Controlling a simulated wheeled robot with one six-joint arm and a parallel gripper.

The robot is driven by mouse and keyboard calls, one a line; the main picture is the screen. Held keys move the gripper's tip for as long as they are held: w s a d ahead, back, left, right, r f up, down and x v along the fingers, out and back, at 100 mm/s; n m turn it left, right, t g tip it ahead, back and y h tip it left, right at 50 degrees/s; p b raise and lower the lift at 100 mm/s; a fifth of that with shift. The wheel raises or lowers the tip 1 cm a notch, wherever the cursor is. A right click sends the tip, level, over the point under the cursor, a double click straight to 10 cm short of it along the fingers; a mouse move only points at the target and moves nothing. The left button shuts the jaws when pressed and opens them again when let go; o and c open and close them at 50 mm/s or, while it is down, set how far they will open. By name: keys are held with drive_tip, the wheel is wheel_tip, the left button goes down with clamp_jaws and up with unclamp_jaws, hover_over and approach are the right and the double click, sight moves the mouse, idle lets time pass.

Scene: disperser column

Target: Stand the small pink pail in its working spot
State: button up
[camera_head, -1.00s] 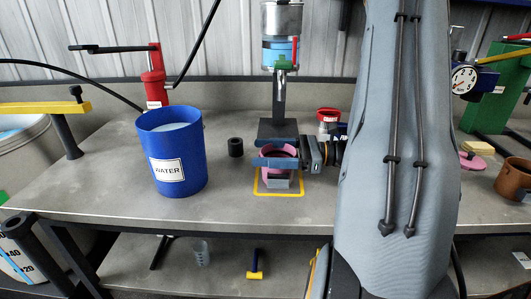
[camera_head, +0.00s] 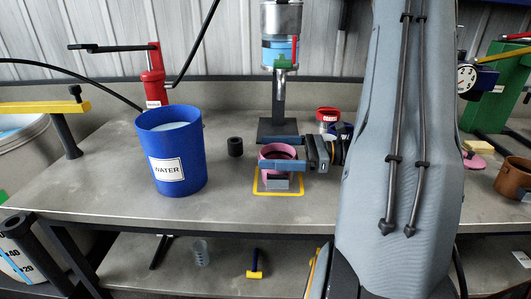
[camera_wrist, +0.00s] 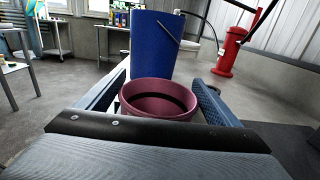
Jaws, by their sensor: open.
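The small pink pail (camera_head: 267,154) stands upright on the bench, inside a yellow square outline (camera_head: 278,194). A grey patch shows low on its front. My gripper (camera_head: 281,153) is open around the pail, one finger at its far side and one across its near side, partly hiding it. In the wrist view the pail's open top (camera_wrist: 158,100) sits between the spread fingers, with gaps showing at both sides. The inside looks empty.
A blue WATER bucket (camera_head: 178,150) stands left of the pail, with a black cylinder (camera_head: 235,147) between them. The column stand (camera_head: 279,100) is close behind. Red-rimmed (camera_head: 327,115) and dark blue containers sit behind my wrist. The bench's front edge is near.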

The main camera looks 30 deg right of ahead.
drive_tip(key=v, duration=0.5)
drive_tip(key=shift+s+d, duration=0.2)
drive_tip(key=shift+d, duration=0.05)
